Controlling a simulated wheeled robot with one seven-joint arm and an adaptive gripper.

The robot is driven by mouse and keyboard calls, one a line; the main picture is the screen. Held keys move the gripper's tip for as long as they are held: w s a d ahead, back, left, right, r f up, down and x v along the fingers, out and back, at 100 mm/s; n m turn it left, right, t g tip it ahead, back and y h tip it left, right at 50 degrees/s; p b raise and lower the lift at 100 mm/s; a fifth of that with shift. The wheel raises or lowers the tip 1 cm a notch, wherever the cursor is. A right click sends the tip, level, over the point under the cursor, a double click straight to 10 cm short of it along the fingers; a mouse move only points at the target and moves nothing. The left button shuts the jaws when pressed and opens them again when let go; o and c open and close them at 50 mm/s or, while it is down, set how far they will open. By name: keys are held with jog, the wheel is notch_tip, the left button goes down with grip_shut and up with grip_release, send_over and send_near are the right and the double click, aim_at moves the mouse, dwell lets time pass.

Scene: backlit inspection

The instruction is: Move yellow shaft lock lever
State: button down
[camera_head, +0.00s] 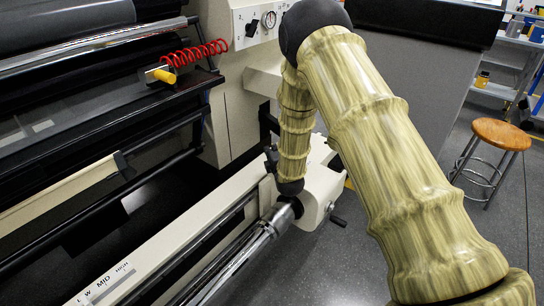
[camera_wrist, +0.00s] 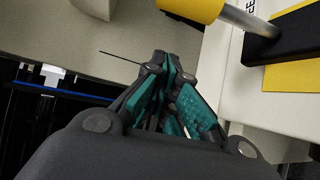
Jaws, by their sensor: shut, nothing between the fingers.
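The yellow shaft lock lever shows at the top of the wrist view. Its rounded yellow end (camera_wrist: 195,8) sits on a silver rod that runs right to a black block (camera_wrist: 285,40) on a yellow plate. My gripper (camera_wrist: 163,58) is shut and empty. Its fingertips are below and left of the yellow end, and apart from it in the picture. In the head view my arm covers the area around the shaft's end housing (camera_head: 322,190), and I cannot make out the lever there.
A long metal shaft (camera_head: 235,255) runs along the cream machine beam (camera_head: 150,250). A red coiled hose (camera_head: 195,55) with a yellow handle (camera_head: 165,76) hangs at upper left. A wooden stool (camera_head: 500,134) stands on open floor at right.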

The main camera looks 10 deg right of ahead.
jog(key=shift+s+d+r, duration=0.15)
jog(key=shift+s+d, duration=0.05)
jog(key=shift+d, duration=0.35)
jog(key=shift+s+d+r, duration=0.1)
jog(key=shift+s+d, duration=0.05)
jog(key=shift+d, duration=0.35)
jog(key=shift+s+d+r, duration=0.15)
jog(key=shift+s+d, duration=0.05)
jog(key=shift+d, duration=0.35)
jog(key=shift+f+b, duration=0.1)
jog(key=shift+b, duration=0.3)
